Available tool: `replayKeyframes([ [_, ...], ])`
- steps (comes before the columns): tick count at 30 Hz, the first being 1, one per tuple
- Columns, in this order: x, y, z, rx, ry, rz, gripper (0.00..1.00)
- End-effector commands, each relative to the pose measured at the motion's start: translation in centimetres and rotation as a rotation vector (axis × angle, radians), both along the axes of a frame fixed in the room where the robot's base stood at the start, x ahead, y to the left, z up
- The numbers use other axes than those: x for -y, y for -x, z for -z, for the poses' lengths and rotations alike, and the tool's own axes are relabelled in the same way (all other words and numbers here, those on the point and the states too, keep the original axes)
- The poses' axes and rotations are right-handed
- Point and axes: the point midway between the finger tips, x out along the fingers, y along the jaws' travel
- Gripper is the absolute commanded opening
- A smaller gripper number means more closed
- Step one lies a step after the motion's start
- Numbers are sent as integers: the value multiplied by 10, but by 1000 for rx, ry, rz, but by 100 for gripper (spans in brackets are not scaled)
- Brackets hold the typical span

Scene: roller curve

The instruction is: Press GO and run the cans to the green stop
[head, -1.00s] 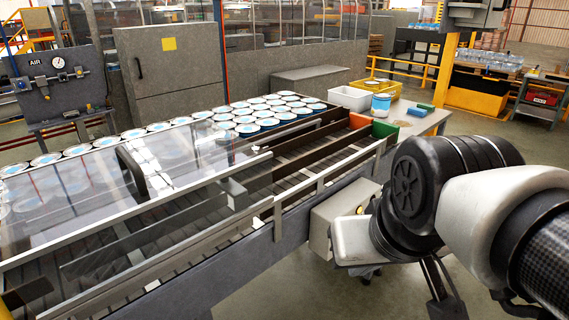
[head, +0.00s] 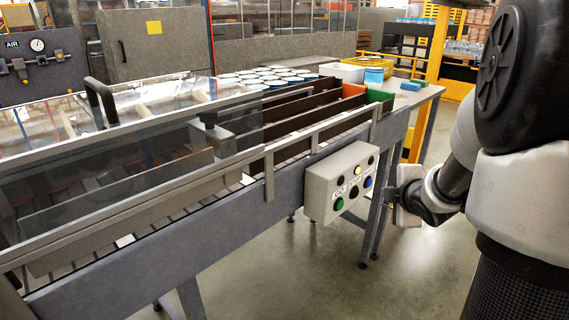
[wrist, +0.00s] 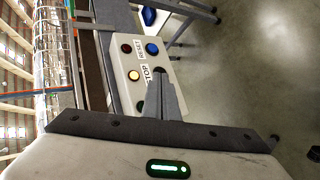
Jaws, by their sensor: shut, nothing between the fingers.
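The control box (head: 326,188) hangs on the conveyor's near side. Its face carries a green GO button (head: 338,204), a black button (head: 354,192), a blue button (head: 367,181) and a lit yellow lamp (head: 357,170). My gripper is just right of the box in the head view, fingers hard to make out. In the wrist view my shut, empty fingers (wrist: 162,74) reach over the box face (wrist: 124,62), partly covering the green button; contact cannot be told. Cans (head: 272,74) with pale lids stand at the conveyor's back. The green stop (head: 381,97) is at the lane's right end.
A clear cover with a black handle (head: 101,101) lies over the left conveyor. An orange block (head: 353,90) sits beside the green stop.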

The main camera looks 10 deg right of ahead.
Motion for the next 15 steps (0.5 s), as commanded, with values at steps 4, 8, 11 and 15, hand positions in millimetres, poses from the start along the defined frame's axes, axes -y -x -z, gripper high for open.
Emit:
replayKeyframes([
  [4,1,-4,64,-16,67,-162,0],
  [8,-3,-3,90,-9,94,-254,0],
  [11,-6,-3,100,-4,104,-292,0],
  [15,-7,-2,102,0,107,-305,0],
])
